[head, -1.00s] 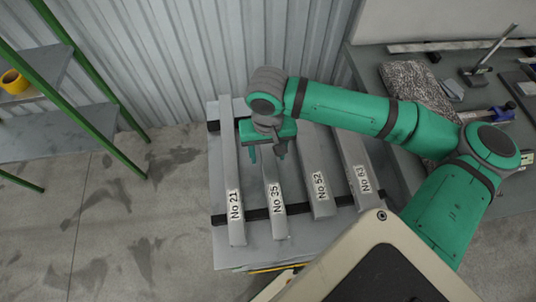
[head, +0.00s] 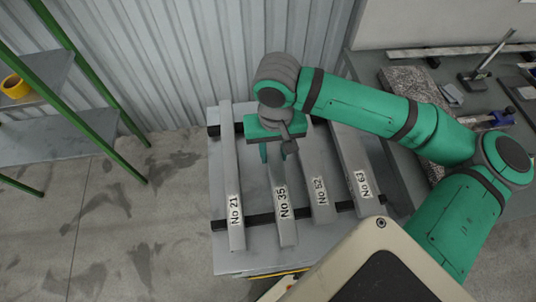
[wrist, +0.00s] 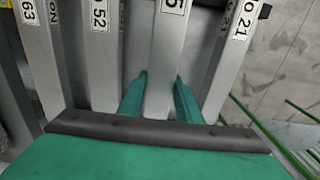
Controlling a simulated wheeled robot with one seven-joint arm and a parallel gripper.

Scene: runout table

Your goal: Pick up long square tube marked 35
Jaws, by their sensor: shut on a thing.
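The long square tube marked No 35 (head: 281,228) is a grey metal bar with a white label near its front end. My green gripper (head: 275,155) is shut on it behind the label. In the wrist view the tube (wrist: 165,60) runs between the two fingers (wrist: 160,88), with part of its label at the top edge. The tube looks raised a little above its neighbours. My gripper and wrist hide its back part in the head view.
Tube No 21 (head: 231,170) lies close on the left, tubes No 52 (head: 317,165) and No 63 (head: 352,160) on the right, across black bars (head: 258,219) on the grey table (head: 245,262). A green-framed shelf (head: 65,140) stands left, a cluttered bench (head: 455,75) right.

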